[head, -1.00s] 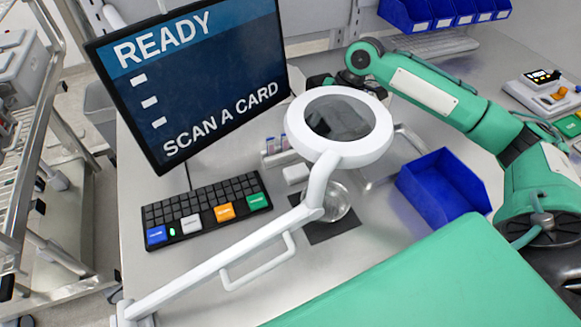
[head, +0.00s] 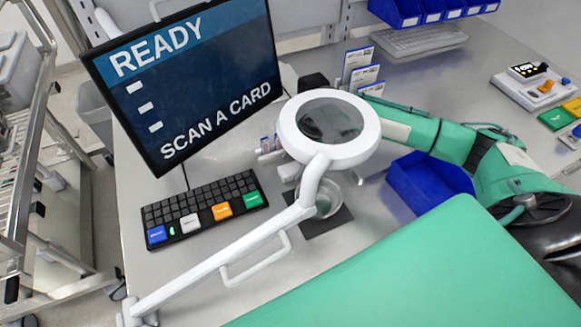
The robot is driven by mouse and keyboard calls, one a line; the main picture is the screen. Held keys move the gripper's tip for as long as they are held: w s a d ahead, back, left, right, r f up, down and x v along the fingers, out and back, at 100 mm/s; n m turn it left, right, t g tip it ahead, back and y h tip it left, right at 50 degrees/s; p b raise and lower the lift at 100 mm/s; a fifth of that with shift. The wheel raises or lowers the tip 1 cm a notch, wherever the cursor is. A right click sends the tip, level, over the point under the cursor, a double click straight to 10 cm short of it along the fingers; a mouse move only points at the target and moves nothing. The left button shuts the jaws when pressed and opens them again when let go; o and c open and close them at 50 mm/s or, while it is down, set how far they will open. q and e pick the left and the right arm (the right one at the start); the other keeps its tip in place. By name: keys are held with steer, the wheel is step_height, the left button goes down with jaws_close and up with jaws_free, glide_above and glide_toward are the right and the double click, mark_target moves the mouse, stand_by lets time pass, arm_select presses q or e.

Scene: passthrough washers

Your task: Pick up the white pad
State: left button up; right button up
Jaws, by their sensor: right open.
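A small white block, which looks like the white pad (head: 289,171), lies on the metal bench beside a small rack of vials. The ring of the magnifier lamp partly covers it. My right arm reaches in from the right, behind the lamp. My right gripper (head: 332,122) is mostly hidden by the lamp head, with a dark part showing through the lens. It is open, to the right of and above the pad in the picture, and I see no contact. My left gripper is not in view.
The white magnifier lamp (head: 363,143) and its arm cross the middle of the view. A clear dish stands on a dark mat (head: 328,223). A blue bin (head: 425,185) is at right, a keyboard (head: 205,206) at left and a monitor (head: 190,80) behind.

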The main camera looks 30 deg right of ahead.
steer(key=shift+x, duration=0.85)
steer(key=shift+c, duration=0.5)
steer(key=c, duration=0.9)
steer(key=shift+c, duration=0.2)
steer(key=shift+d, duration=0.1)
steer(key=shift+d+r, duration=0.3)
steer(key=shift+d, duration=0.05)
steer(key=d+r+b, duration=0.4)
steer(key=d+r, duration=0.3)
steer(key=d, duration=0.6)
steer(key=shift+s+r, duration=0.2)
steer(key=shift+s, duration=0.2)
